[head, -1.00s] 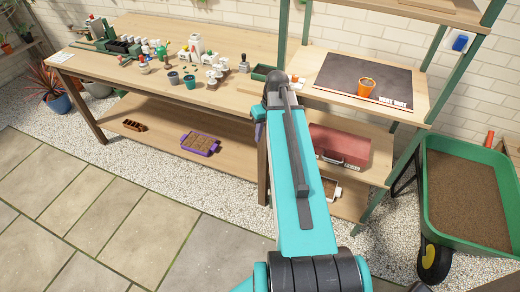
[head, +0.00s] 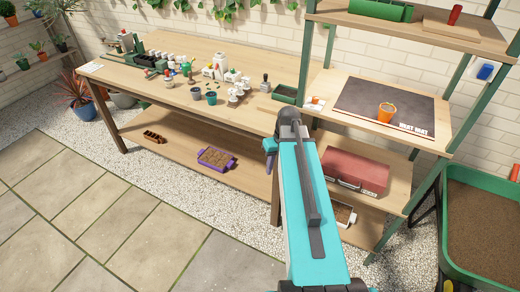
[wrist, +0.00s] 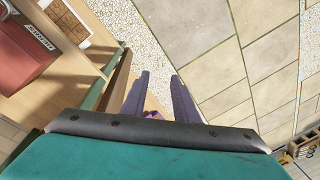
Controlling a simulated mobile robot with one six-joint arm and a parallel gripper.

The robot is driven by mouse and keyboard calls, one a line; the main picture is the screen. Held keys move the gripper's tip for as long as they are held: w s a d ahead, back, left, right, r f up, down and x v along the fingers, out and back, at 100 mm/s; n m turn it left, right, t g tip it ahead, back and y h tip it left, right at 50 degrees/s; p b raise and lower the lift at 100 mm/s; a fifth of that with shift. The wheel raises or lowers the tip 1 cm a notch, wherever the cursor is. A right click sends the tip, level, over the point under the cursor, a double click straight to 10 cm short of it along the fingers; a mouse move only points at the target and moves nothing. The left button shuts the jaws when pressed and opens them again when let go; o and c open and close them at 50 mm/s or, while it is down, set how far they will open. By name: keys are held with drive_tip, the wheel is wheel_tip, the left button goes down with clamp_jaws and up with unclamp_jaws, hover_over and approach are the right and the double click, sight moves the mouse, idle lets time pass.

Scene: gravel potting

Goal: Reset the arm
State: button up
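My turquoise arm (head: 310,215) rises from the bottom of the head view, its dark joint in front of the bench's right end. In the wrist view, my gripper (wrist: 159,86) shows two grey-purple fingers held apart, with nothing gripped between them. In the head view the gripper is mostly hidden behind the arm.
The wooden bench (head: 225,60) holds pots, bottles and small tools. The purple tray (head: 202,164) sits on its lower shelf. An orange pot (head: 386,112) stands on the heat mat (head: 360,98). A red toolbox (head: 355,172) and green wheelbarrow (head: 450,240) are right. Paving at left is clear.

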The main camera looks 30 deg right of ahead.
drive_tip(key=s+a+f+n+g, duration=0.2)
drive_tip(key=s+a+f, duration=0.2)
drive_tip(key=a+f, duration=0.5)
drive_tip(key=s+a+f+n+g, duration=0.15)
drive_tip(key=s+a+f, duration=0.25)
drive_tip(key=a+f, duration=0.5)
drive_tip(key=s+a+f+g, duration=0.1)
drive_tip(key=s+a+f, duration=0.1)
drive_tip(key=s+f, duration=0.2)
drive_tip(key=s+a+f+m+g+h, duration=0.1)
drive_tip(key=s+a+f, duration=0.2)
drive_tip(key=s, duration=0.5)
drive_tip(key=s+a+f+g, duration=0.1)
drive_tip(key=s+a+f, duration=0.1)
drive_tip(key=s+f, duration=0.3)
drive_tip(key=shift+s+a, duration=0.4)
drive_tip(key=shift+s, duration=0.3)
drive_tip(key=shift+d+m, duration=0.1)
drive_tip(key=shift+m, duration=0.25)
